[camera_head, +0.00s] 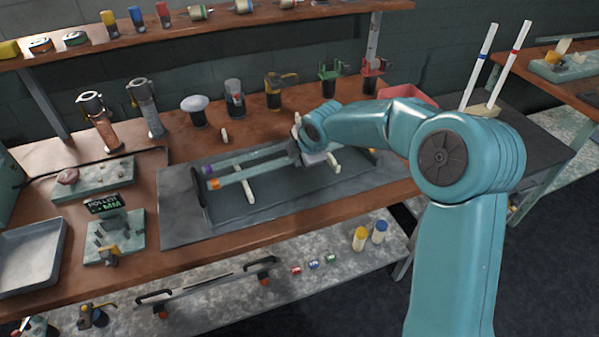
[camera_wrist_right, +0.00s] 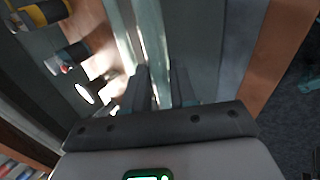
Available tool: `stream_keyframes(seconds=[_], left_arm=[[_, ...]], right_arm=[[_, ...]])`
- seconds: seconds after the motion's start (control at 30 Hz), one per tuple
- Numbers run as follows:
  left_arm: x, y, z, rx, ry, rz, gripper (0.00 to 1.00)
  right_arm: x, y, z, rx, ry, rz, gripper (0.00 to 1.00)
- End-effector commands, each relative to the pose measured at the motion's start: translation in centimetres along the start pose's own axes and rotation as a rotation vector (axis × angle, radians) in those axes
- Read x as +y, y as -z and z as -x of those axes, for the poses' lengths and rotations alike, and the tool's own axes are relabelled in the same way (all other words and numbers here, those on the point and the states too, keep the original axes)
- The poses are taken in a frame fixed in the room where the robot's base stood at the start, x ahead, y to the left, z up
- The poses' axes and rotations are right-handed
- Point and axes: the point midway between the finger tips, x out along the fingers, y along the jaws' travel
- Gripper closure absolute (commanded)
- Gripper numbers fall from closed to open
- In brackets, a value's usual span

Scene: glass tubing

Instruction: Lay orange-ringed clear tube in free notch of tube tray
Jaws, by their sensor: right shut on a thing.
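The orange-ringed clear tube (camera_head: 235,177) lies across the tube tray (camera_head: 292,200), its orange end at the left. Its right end runs to my right gripper (camera_head: 309,158), which is shut on it near the tray's right part. In the right wrist view the clear tube (camera_wrist_right: 152,45) runs between the two fingers (camera_wrist_right: 161,88). A purple-ringed tube (camera_head: 240,160) lies beside it, on the far side. A pale notched rest (camera_head: 249,190) shows under the tubes; whether the held tube touches it I cannot tell. My left gripper is out of view.
Several jars and tool holders (camera_head: 235,97) stand along the back of the bench. A red bin (camera_head: 408,95) is at the back right. Two upright rods (camera_head: 480,65) stand in a holder at the right. A shallow metal tray (camera_head: 30,262) is at the left.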

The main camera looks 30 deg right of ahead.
Motion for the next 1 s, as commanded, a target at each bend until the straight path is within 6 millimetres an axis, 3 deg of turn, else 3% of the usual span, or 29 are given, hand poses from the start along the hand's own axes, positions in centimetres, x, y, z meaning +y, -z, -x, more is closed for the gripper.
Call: stream_keyframes(seconds=[0.3,0.77,0.8,0.83,1.0], left_arm=[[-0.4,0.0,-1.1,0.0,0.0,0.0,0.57],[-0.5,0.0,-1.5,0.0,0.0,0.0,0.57],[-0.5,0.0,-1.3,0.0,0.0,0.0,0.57],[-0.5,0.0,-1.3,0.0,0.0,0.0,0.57],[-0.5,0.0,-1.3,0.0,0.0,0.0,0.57]], right_arm=[[-3.2,0.0,-4.3,0.0,0.001,0.0,1.0],[-3.6,0.1,-5.1,0.0,0.0,0.0,1.0],[-3.5,0.1,-4.9,0.0,0.0,0.0,0.6],[-3.5,0.1,-4.9,0.0,0.0,0.0,0.51],[-3.5,0.1,-4.9,0.0,0.0,0.0,0.48]])
